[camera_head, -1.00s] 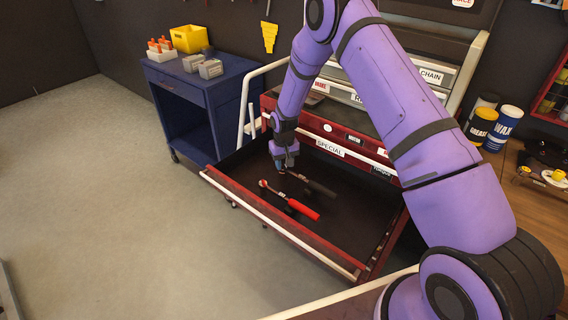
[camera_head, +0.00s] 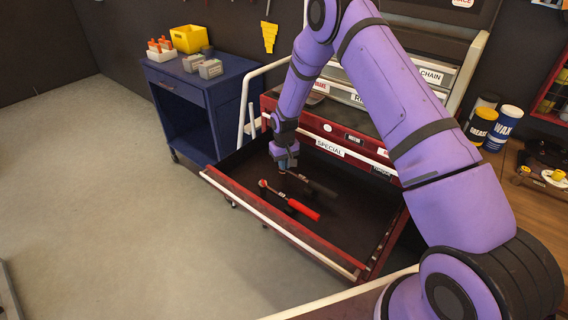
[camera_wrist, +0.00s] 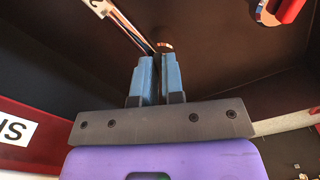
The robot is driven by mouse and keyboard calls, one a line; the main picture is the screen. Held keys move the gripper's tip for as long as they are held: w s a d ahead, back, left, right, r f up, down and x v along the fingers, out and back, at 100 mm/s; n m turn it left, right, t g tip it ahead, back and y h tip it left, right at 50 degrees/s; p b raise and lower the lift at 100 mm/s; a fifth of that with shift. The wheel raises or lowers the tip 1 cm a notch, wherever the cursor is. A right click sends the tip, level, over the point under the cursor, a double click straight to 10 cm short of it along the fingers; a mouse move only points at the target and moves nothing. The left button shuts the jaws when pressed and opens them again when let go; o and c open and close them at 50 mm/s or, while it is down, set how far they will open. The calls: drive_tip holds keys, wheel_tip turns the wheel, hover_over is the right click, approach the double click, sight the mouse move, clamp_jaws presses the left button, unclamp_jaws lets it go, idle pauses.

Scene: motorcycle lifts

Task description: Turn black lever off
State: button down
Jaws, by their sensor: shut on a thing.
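The black lever is a ratchet-like tool with a black handle (camera_head: 320,188) and a thin metal shaft, lying in the open drawer. My gripper (camera_head: 282,168) points down into the drawer at the head end of this lever. In the wrist view my gripper's blue fingers (camera_wrist: 158,72) are close together, shut on the black lever (camera_wrist: 163,47) near its head. The fingers hide part of the grip. A similar red-handled lever (camera_head: 303,209) lies nearer the drawer front, apart from my gripper; part of it shows in the wrist view (camera_wrist: 288,10).
The drawer (camera_head: 285,230) is pulled out from the red tool chest (camera_head: 345,140), with raised walls around the tools. A blue cart (camera_head: 205,100) stands to the left. Open floor (camera_head: 110,190) lies left of the drawer. Paint-like cans (camera_head: 482,125) stand on the right.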

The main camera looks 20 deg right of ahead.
drive_tip(key=n, duration=0.5)
drive_tip(key=shift+w+d+n, duration=0.1)
drive_tip(key=shift+d+n, duration=0.15)
drive_tip(key=shift+n, duration=0.15)
drive_tip(key=n, duration=0.5)
drive_tip(key=shift+w+d, duration=0.1)
drive_tip(key=shift+w, duration=0.05)
drive_tip(key=c, duration=1.2)
unclamp_jaws()
wheel_tip(320, 180, up, 11)
drive_tip(key=shift+f, duration=0.1)
